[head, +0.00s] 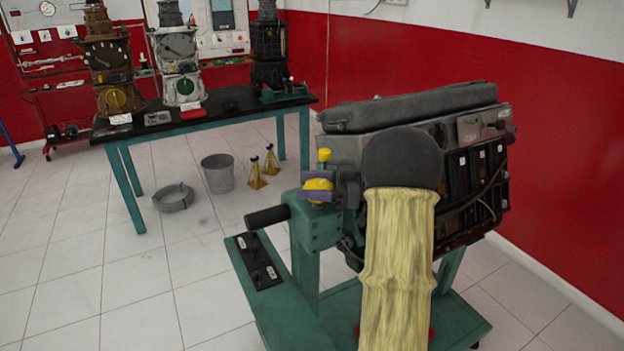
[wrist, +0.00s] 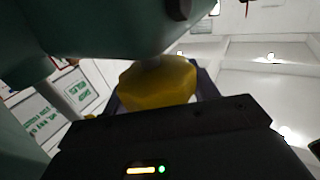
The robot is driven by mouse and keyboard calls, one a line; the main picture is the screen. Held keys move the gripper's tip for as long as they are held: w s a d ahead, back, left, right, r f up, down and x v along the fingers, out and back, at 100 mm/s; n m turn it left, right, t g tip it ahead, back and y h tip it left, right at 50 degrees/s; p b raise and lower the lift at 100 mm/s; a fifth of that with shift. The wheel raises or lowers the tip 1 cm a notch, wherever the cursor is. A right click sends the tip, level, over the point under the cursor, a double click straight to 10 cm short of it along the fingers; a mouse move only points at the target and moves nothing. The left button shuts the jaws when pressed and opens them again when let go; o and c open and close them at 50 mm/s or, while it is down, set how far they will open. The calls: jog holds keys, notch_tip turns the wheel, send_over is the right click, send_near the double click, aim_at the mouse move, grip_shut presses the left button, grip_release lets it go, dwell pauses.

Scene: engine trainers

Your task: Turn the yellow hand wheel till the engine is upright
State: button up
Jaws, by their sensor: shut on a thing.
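The yellow hand wheel (head: 318,184) is on the green stand's gearbox, left of the engine. My gripper (head: 317,187) is shut on it, one purple finger above and one below in the head view. In the wrist view the yellow wheel (wrist: 157,86) fills the space in front of the dark gripper body, with a green stand part above it. The engine (head: 420,165) hangs on the green stand (head: 306,235) with its long grey cover on top, slightly tilted in the picture. My arm's cream sleeve and dark round joint hide part of the engine.
A yellow knob (head: 324,155) stands just above the wheel. A black handle (head: 268,217) sticks out left of the stand. A teal table (head: 225,112) with several engine parts stands behind. A bucket (head: 218,173) and yellow jack stands (head: 257,175) are on the floor.

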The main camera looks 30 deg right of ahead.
aim_at(311, 183)
jog(key=shift+r, duration=0.2)
jog(key=o, duration=1)
jog(key=shift+a+f, duration=0.1)
notch_tip(311, 183, up, 10)
jog(key=shift+p, duration=0.45)
